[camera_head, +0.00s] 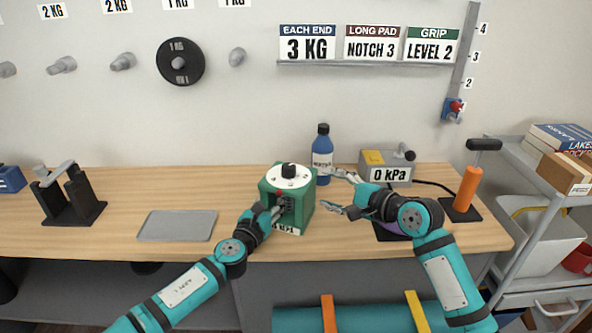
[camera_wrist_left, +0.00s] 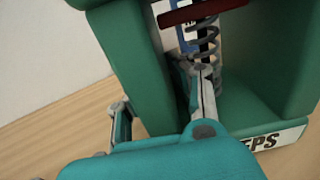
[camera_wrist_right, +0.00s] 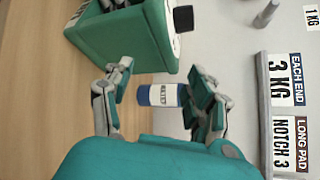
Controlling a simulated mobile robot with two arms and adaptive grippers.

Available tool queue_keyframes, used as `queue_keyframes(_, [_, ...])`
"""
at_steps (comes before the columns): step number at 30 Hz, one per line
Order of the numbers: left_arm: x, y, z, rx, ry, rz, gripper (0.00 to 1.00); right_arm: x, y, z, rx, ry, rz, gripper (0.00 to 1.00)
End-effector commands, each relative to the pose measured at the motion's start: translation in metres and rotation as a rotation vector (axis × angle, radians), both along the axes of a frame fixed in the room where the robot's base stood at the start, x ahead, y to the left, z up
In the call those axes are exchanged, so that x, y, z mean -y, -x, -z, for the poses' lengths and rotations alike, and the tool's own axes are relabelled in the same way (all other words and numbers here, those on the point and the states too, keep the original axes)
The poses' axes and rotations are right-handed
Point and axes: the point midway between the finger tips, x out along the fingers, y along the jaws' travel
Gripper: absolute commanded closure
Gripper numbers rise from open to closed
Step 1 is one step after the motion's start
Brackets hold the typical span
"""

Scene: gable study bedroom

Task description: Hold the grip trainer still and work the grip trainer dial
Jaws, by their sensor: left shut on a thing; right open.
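The grip trainer (camera_head: 306,202) is a green open-fronted frame standing upright near the bench's front edge. Its dial (camera_head: 289,177) is a white disc with a black knob on top; its marks are too small to read. A red bar and a coil spring (camera_wrist_left: 207,50) sit inside the frame. My left gripper (camera_head: 277,211) is shut on the trainer's left front post, one finger inside by the spring. My right gripper (camera_head: 329,190) is open and empty, just right of the trainer and apart from it. In the right wrist view the black knob (camera_wrist_right: 183,18) shows beyond its fingers.
A blue bottle (camera_head: 322,153) stands close behind the trainer. A grey gauge box (camera_head: 387,169) reading 0 kPa is to the right. A grey tray (camera_head: 177,226) lies left. A wall sign (camera_head: 432,46) reads GRIP LEVEL 2.

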Motion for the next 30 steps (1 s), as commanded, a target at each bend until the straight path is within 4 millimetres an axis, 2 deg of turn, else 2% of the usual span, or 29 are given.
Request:
queue_keyframes(1, [0.0, 0.0, 0.0, 0.0, 0.0, -0.001, 1.0, 0.001, 0.001, 0.0, 0.134, 0.184, -0.002, 0.43])
queue_keyframes(6, [0.0, 0.0, 0.0, 0.0, 0.0, -0.001, 1.0, -0.003, 0.012, -0.009, 0.599, 0.791, -0.042, 0.43])
queue_keyframes(9, [0.0, 0.0, 0.0, 0.0, 0.0, -0.001, 1.0, -0.011, 0.024, -0.017, 0.847, 1.092, -0.081, 0.43])
queue_keyframes(13, [0.0, 0.0, 0.0, 0.0, 0.0, -0.001, 1.0, -0.024, 0.043, -0.025, 1.101, 1.383, -0.122, 0.43])
queue_keyframes(18, [0.0, 0.0, 0.0, 0.0, 0.0, -0.001, 1.0, -0.035, 0.058, -0.029, 1.28, 1.576, -0.149, 0.43])
queue_keyframes(21, [-0.001, 0.0, 0.0, 0.0, 0.0, -0.001, 1.0, -0.039, 0.057, -0.03, 1.315, 1.611, -0.151, 0.43])
queue_keyframes(26, [0.0, 0.0, 0.0, 0.0, 0.0, -0.001, 1.0, -0.051, 0.038, -0.032, 1.318, 1.615, -0.15, 0.43])
queue_keyframes(30, [0.0, 0.0, 0.0, 0.0, 0.0, -0.001, 1.0, -0.065, 0.012, -0.031, 1.317, 1.614, -0.15, 0.43])
